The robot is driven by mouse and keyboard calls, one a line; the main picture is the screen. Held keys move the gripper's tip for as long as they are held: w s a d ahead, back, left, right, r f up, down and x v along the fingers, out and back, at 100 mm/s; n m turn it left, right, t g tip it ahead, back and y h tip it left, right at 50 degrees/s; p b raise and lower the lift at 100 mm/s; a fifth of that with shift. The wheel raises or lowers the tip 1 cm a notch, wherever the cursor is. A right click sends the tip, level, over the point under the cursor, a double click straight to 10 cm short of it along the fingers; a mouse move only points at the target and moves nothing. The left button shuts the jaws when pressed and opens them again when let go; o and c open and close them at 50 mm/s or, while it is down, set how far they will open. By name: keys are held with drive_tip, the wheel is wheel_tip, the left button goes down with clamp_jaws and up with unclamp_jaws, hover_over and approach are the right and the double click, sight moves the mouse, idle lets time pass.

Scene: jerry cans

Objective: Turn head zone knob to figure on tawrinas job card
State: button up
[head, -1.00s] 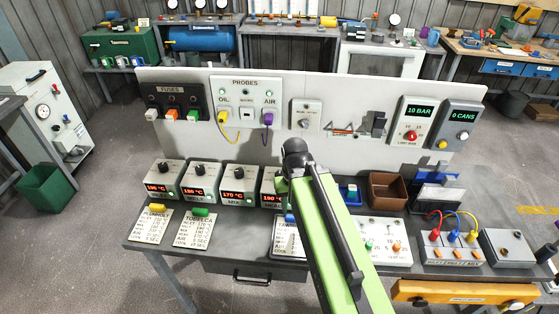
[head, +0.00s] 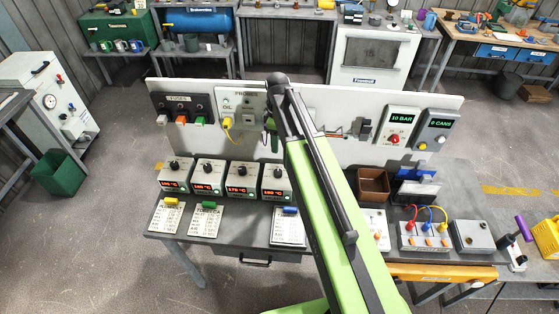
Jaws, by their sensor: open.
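Four grey controller boxes stand in a row on the bench, each with a black knob on top and a red display: the first box (head: 175,178), second box (head: 207,179), third box (head: 241,180) and fourth box (head: 276,183). Their name labels are too small to read, so I cannot tell which is the head zone. Job cards lie in front: one with a yellow clip (head: 167,217), one with a green clip (head: 206,221), one with a blue clip (head: 289,230). Names and figures are unclear. My gripper (head: 270,141) is open, small and partly hidden by my arm, above the boxes before the panel.
A white back panel (head: 349,103) carries fuses (head: 182,106), probes and gauges. A brown bin (head: 373,184), a box with coloured leads (head: 423,233) and a grey box (head: 472,235) stand to the right. My arm hides the bench's middle.

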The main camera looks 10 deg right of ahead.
sight(278, 172)
wheel_tip(278, 172, down, 18)
drive_tip(key=b, duration=1.7)
drive_tip(key=shift+s+r+b, duration=0.1)
drive_tip(key=shift+b, duration=0.3)
drive_tip(key=shift+r, duration=0.1)
